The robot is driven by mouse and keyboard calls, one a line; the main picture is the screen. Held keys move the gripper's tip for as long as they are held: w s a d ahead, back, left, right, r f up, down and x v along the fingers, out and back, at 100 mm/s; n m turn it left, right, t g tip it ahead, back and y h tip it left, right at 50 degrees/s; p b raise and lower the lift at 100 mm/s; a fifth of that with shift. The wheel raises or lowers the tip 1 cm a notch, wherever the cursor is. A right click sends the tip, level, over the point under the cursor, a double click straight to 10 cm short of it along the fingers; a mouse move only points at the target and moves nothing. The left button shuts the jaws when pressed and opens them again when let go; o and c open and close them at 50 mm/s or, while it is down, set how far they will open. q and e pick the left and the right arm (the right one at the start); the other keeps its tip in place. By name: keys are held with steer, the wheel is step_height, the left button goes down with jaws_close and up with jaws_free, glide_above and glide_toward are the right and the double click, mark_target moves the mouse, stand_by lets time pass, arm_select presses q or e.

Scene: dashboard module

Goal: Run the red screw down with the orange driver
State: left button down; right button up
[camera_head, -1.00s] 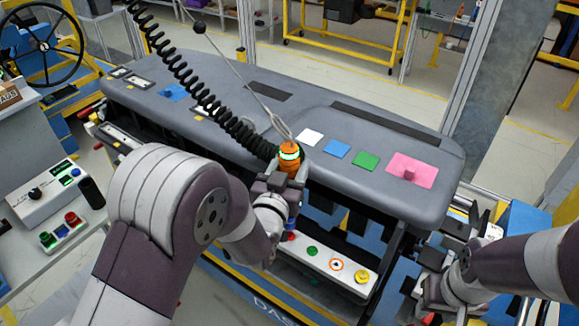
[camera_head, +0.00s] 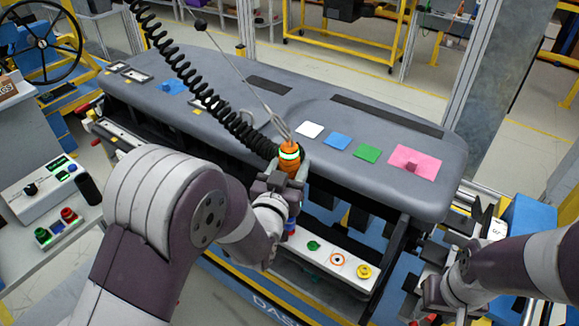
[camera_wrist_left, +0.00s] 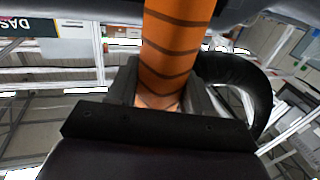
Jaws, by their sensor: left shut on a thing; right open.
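The orange driver (camera_head: 289,158), with a lit green ring near its top, hangs from a black coiled cord and a cable. My left gripper (camera_head: 287,177) is shut on it at the dashboard's front edge. In the left wrist view the driver's orange, dark-ringed body (camera_wrist_left: 178,45) stands between the jaws (camera_wrist_left: 158,92). The driver's lower end and tip are hidden by my gripper and wrist. I cannot make out the red screw for certain. My right gripper (camera_head: 432,290) is low at the right, apart from the driver, open, with its fingertips hard to see.
The grey dashboard (camera_head: 240,130) carries white, blue, green and pink patches; a small pink block (camera_head: 411,166) stands on the pink one. Below its front edge is a pale strip (camera_head: 325,262) with coloured round parts. A control box (camera_head: 40,192) stands at left.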

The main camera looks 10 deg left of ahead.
arm_select(q)
steer(key=shift+f+b, duration=0.85)
steer(key=shift+b, duration=0.05)
stand_by(1.9)
steer(key=shift+s+f+b, duration=0.1)
steer(key=shift+f+b, duration=0.45)
steer(key=shift+b, duration=1.05)
stand_by(2.7)
steer(key=shift+r, duration=0.15)
